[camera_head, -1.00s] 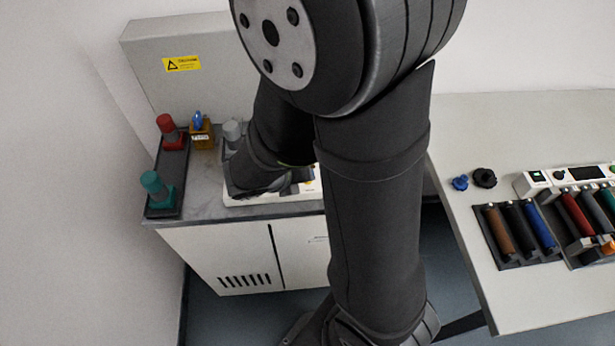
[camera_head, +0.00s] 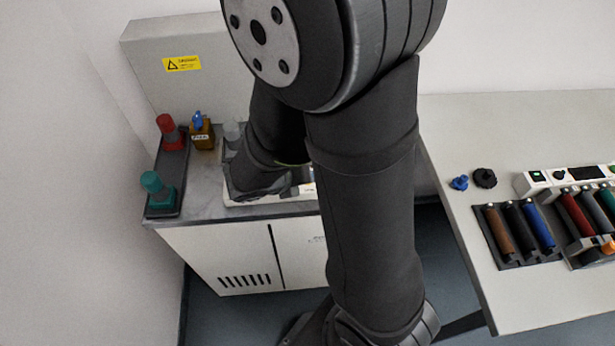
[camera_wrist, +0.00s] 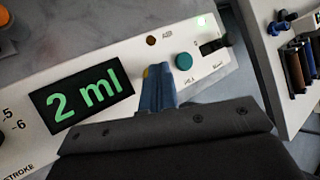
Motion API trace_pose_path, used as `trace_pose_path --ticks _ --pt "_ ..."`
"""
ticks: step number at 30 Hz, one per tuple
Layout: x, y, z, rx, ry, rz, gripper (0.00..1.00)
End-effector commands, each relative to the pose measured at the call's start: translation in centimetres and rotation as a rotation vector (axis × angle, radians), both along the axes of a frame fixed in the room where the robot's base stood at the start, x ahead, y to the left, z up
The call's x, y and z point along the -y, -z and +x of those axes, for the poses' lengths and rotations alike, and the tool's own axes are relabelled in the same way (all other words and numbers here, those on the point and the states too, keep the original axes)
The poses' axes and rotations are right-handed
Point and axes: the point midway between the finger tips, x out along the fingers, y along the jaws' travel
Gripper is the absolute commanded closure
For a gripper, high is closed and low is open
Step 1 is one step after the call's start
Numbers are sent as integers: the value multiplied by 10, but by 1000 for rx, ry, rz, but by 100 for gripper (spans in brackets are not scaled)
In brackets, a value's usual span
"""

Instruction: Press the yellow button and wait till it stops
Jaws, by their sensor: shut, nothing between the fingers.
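A white panel device (camera_wrist: 113,58) with a green "2 ml" display (camera_wrist: 92,98) fills much of the wrist view. A small part of the yellow button (camera_wrist: 146,73) shows at the left edge of my fingertips; the rest is hidden behind them. My gripper (camera_wrist: 160,72) is shut and empty, its blue fingers pointing down at the panel over the yellow button. I cannot tell whether they touch it. A teal button (camera_wrist: 184,61) sits just right of the fingers. In the head view my arm hides most of the device (camera_head: 262,200).
A green-lit switch (camera_wrist: 208,35) is at the panel's right end. A second table (camera_head: 470,130) with colored cylinders is at right.

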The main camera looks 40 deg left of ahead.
Motion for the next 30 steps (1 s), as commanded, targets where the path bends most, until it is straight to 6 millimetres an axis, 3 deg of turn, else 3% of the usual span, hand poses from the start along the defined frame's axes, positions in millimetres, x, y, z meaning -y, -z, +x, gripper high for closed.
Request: trace_pose_path --ticks 25,30 --pt "0 -18 0 0 0 0 100" --pt "-1 -33 0 1 0 5 100"
